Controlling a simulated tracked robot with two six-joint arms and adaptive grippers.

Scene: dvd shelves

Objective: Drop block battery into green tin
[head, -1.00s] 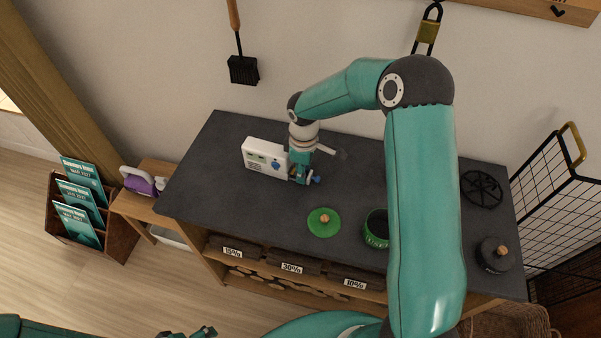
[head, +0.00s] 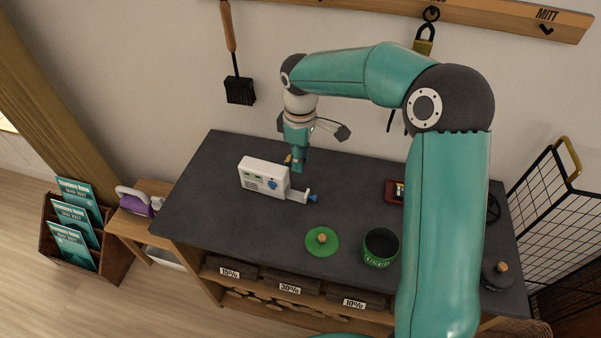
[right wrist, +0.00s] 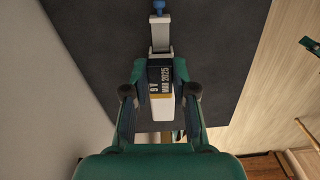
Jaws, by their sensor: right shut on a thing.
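My right gripper (head: 297,160) is shut on the block battery (right wrist: 155,80), a dark block marked 9 V and MAR 2025 that sits between the fingers in the right wrist view. The gripper is just above and behind the white tester (head: 263,178), whose grey sliding arm (head: 297,196) ends in a blue knob. The green tin (head: 380,247) stands open near the front edge of the dark worktop, to the right of the gripper. Its green lid (head: 322,241) with a wooden knob lies to the left of it.
A small dark red box (head: 394,190) stands behind the tin, partly hidden by my right arm. A dark lid with a wooden knob (head: 497,275) is at the right. The worktop (head: 220,210) is bare left of the tester. A black wire rack (head: 555,200) stands at the far right.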

